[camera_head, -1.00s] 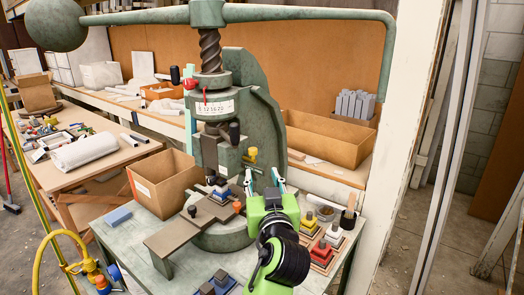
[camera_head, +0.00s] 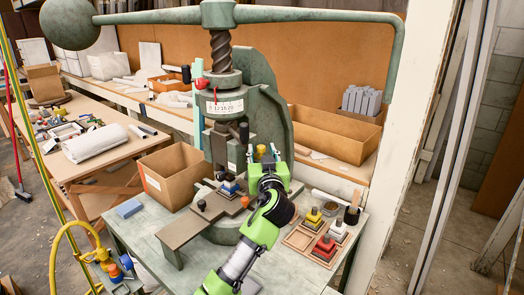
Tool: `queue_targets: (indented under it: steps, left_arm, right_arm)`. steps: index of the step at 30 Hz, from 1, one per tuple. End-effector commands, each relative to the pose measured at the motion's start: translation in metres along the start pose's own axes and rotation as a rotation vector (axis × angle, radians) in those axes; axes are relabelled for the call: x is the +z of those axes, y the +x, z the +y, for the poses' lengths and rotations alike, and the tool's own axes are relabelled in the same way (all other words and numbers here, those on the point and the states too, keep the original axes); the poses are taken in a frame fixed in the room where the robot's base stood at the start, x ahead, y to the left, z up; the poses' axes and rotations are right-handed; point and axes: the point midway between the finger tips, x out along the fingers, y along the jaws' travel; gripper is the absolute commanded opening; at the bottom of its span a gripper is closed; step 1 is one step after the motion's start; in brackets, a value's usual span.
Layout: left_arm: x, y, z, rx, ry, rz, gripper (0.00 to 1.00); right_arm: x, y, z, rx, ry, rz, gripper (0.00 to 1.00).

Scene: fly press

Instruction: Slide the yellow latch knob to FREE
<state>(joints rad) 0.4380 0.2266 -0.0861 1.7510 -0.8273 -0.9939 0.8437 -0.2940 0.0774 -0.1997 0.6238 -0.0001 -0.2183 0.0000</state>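The yellow latch knob (camera_head: 261,150) is on the right side of the green fly press, next to the dark grey ram block. My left gripper (camera_head: 262,156) reaches up from below, its two fingertips apart, one on each side of the knob in the picture. I cannot tell whether either finger touches the knob. The latch under the knob and any FREE marking are hidden or too small to read. My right gripper is not in view.
The press (camera_head: 262,110) stands on a grey-green table (camera_head: 150,232), its long lever arm overhead. A cardboard box (camera_head: 172,180) is left of it. A wooden tray (camera_head: 298,240) with red, yellow and white blocks is at the right. A blue block (camera_head: 129,208) lies front left.

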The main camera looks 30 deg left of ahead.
Motion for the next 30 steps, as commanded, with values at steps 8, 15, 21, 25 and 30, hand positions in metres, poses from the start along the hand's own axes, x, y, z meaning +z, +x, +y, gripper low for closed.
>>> queue_targets:
  steps: [8, 15, 21, 25, 30]
  left_arm:
    - [0.0, 0.0, 0.0, 0.0, 0.0, 0.0, 0.12]
    - [0.001, -0.001, 0.001, 0.0, -0.001, -0.001, 0.0]
    - [0.004, -0.013, 0.014, 0.002, -0.006, -0.002, 0.0]
    - [0.002, -0.018, 0.018, -0.001, -0.002, -0.002, 0.0]
    - [0.002, -0.018, 0.018, 0.002, 0.0, -0.003, 0.0]
  right_arm:
    - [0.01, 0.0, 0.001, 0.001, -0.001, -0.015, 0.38]
    - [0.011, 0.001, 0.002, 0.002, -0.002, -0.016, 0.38]
    - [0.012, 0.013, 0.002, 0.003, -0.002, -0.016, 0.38]
    - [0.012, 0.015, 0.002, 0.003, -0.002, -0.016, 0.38]
    - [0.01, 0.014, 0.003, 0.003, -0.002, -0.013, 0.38]
